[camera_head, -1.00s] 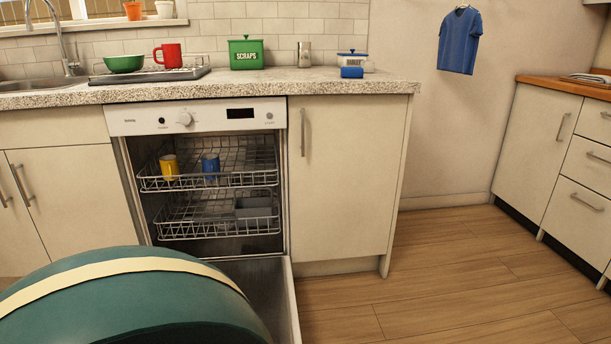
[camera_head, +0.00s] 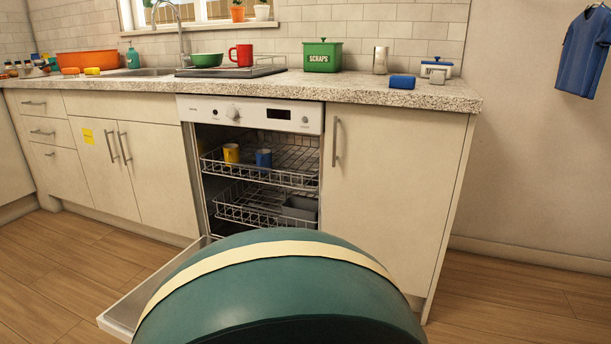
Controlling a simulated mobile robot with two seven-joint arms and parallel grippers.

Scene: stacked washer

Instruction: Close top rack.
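The dishwasher (camera_head: 190,170) stands under the counter with its door (camera_head: 130,307) folded down. The top rack (camera_head: 290,177) is a wire basket in the upper part of the opening, its front edge near the opening; I cannot tell exactly how far out it sits. A yellow mug (camera_head: 231,153) and a blue mug (camera_head: 263,158) stand in it. The lower rack (camera_head: 235,213) is below, with a grey container (camera_head: 300,207). A large rounded dark green shape with a cream band hides much of the door. Neither of my grippers is in view.
The speckled counter (camera_head: 440,95) carries a green scraps bin (camera_head: 322,56), a red mug (camera_head: 241,55), a green bowl (camera_head: 207,60) and a blue block (camera_head: 402,82). A closed cabinet (camera_head: 390,180) is right of the dishwasher. Wooden floor (camera_head: 45,270) is clear on the left.

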